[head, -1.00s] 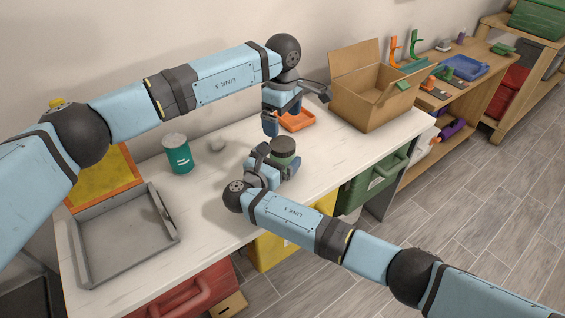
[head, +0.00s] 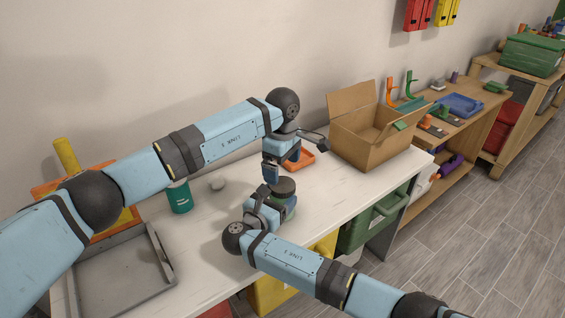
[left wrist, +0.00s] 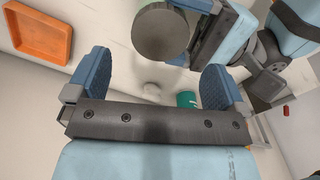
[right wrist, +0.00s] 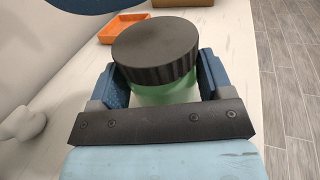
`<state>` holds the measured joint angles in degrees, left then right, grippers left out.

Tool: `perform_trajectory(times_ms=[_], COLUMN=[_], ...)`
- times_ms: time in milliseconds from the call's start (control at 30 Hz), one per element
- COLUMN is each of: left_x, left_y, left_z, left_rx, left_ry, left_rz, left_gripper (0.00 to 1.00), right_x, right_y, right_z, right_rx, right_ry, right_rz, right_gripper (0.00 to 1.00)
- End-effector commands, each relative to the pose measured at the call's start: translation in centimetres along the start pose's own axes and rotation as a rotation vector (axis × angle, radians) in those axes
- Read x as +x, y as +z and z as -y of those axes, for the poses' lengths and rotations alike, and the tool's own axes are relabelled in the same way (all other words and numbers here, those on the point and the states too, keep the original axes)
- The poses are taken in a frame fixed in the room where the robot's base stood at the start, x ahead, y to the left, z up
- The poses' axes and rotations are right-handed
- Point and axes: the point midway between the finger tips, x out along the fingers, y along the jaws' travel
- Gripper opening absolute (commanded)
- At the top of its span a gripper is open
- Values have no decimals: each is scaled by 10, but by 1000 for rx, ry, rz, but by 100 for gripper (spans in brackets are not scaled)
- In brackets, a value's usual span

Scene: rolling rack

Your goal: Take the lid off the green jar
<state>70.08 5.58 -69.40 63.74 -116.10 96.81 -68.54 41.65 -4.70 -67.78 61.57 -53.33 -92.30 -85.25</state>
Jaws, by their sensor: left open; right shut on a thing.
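The green jar (right wrist: 165,94) stands between the fingers of my right gripper (right wrist: 165,85), which is shut on its body. Its dark ribbed lid (right wrist: 157,48) sits on top of the jar. In the head view the lid (head: 283,186) shows above my right gripper (head: 268,206), and most of the jar is hidden. My left gripper (head: 275,172) is open and empty, just above and beside the lid. In the left wrist view the lid (left wrist: 162,34) lies beyond the open fingers of my left gripper (left wrist: 158,80), not between them.
A teal can (head: 180,197) and a small pale knob-like thing (head: 217,184) stand on the white table to the left. An orange tray (head: 302,160) and a cardboard box (head: 362,138) are behind. A grey tray (head: 158,284) lies at the near left.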

Motion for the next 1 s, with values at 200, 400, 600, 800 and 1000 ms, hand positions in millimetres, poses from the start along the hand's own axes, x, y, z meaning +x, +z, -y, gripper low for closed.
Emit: perform_trajectory(times_ms=[200, 400, 600, 800, 1000], left_x=[36, 56, 60, 60, 60], left_y=[1, 1, 0, 0, 0], left_z=[0, 0, 0, 0, 0], left_rx=[-1, 0, 0, 0, 0], left_ry=[-2, 0, 0, 0, 0], left_rz=[1, 1, 1, 0, 0], left_gripper=[99, 99, 99, 87, 45], right_x=[0, 0, 0, 0, 0], right_y=[0, 0, 0, 0, 0], right_z=[0, 0, 0, 0, 0], right_rx=[0, 0, 0, 0, 0], right_ry=[0, 0, 0, 0, 0], right_rz=[0, 0, 0, 0, 0], right_gripper=[7, 7, 7, 7, 7])
